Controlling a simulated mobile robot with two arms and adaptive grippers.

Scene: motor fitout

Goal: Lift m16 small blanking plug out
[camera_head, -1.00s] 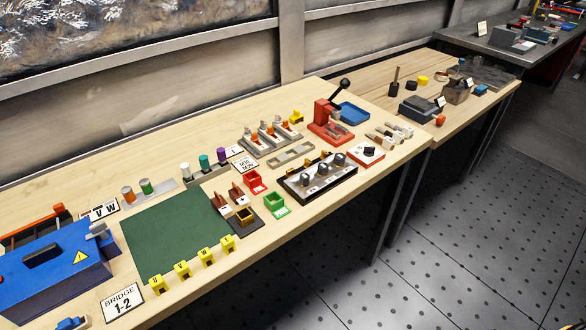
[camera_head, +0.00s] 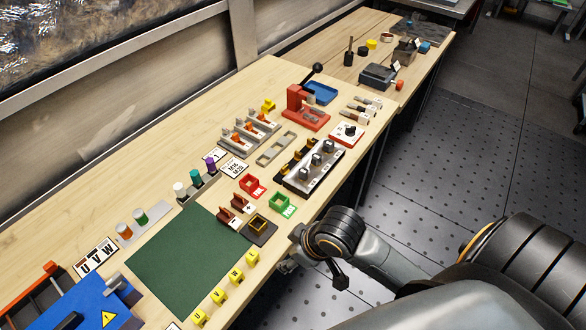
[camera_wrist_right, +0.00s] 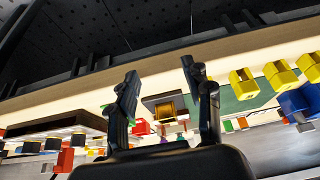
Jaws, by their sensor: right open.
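I cannot tell for certain which part is the M16 small blanking plug. My left gripper is out of view.
A green mat (camera_head: 185,262) lies at the front left, with yellow blocks (camera_head: 236,274) along its edge. A red bin (camera_head: 252,187) and green bin (camera_head: 283,204) stand near a black fixture (camera_head: 312,165). A red press (camera_head: 302,108) stands farther back. Bare wood lies behind the mat.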

